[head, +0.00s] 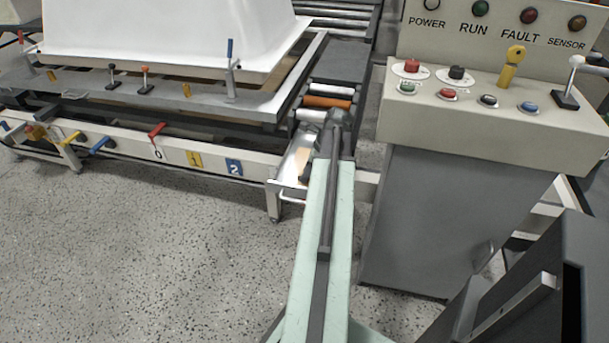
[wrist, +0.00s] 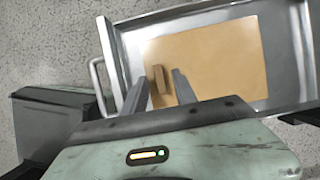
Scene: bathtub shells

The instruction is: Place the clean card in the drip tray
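The drip tray (wrist: 290,60) is a shiny metal tray with raised walls and a bar handle on its left. In the head view the tray (head: 291,164) shows beside my arm, below the roller track. A flat tan card (wrist: 215,55) lies on the tray floor; a small part of the card (head: 303,158) shows in the head view. A small brown block or tab (wrist: 159,79) stands at the card's left side. My gripper (wrist: 162,76) is over the tray, its fingers apart on either side of the tab, with narrow gaps visible. The fingertips are hidden in the head view.
A grey control console (head: 460,200) with buttons and lamps stands to the right of my arm. A white bathtub shell (head: 170,35) rests on a frame with levers and coloured handles at left. Orange and grey rollers (head: 327,102) lie behind. Speckled floor is free at front left.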

